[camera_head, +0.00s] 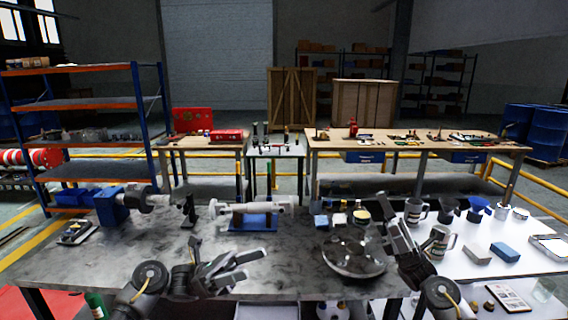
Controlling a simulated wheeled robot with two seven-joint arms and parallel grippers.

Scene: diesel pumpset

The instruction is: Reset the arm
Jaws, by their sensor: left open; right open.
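My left gripper (236,268) is raised over the front edge of the grey worktable (130,268), its fingers pointing right. It is open, with nothing between the fingers. My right gripper (392,236) is raised over the right part of the same table, its fingers pointing up and left. It is open and I see nothing held in it. A round metal disc-like part (350,262) lies on the table just left of my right gripper. My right arm hides some of the table behind it.
A white shaft-like part on a blue stand (254,222) sits mid-table. A blue motor-like unit (112,206) is at left. Mugs (440,240) and small boxes (505,252) stand on the white table at right. Bare tabletop lies left of centre.

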